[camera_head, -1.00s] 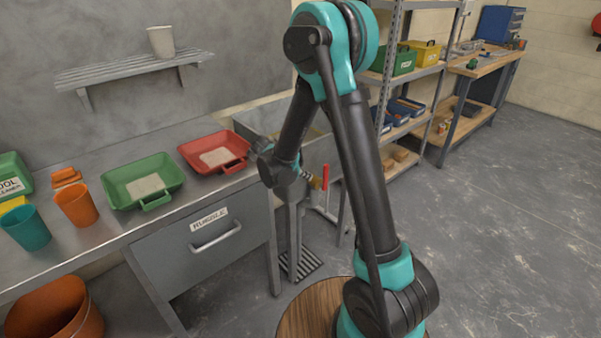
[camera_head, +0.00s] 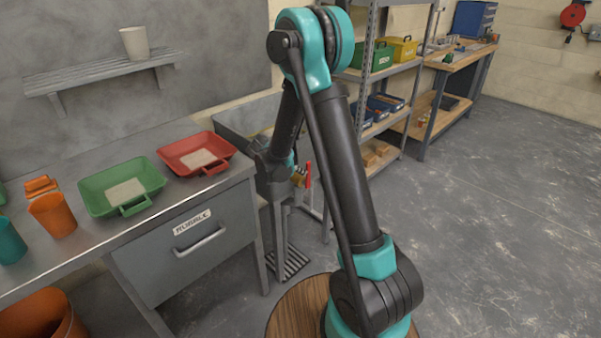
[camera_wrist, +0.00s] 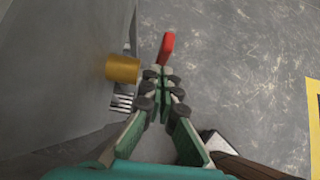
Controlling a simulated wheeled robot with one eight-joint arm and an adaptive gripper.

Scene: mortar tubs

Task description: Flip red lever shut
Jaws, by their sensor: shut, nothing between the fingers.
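The red lever (camera_head: 308,173) stands roughly upright beside a brass-coloured fitting (camera_head: 298,179) near the sink, just right of my wrist. In the wrist view the red lever (camera_wrist: 167,46) is just beyond my fingertips, with the brass fitting (camera_wrist: 122,68) to their left. My gripper (camera_wrist: 161,72) is shut and empty, its fingertips together close to the lever's lower end. I cannot tell whether they touch it. The lever's base is partly hidden behind my fingers. In the head view my arm hides part of the area around the fitting.
A sink (camera_head: 243,117) stands left of the lever, next to the bench with a red tray (camera_head: 222,164) and a green tray (camera_head: 92,196). A floor grate (camera_head: 287,264) lies below. A shelving rack (camera_head: 391,83) stands behind. The floor at right is clear.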

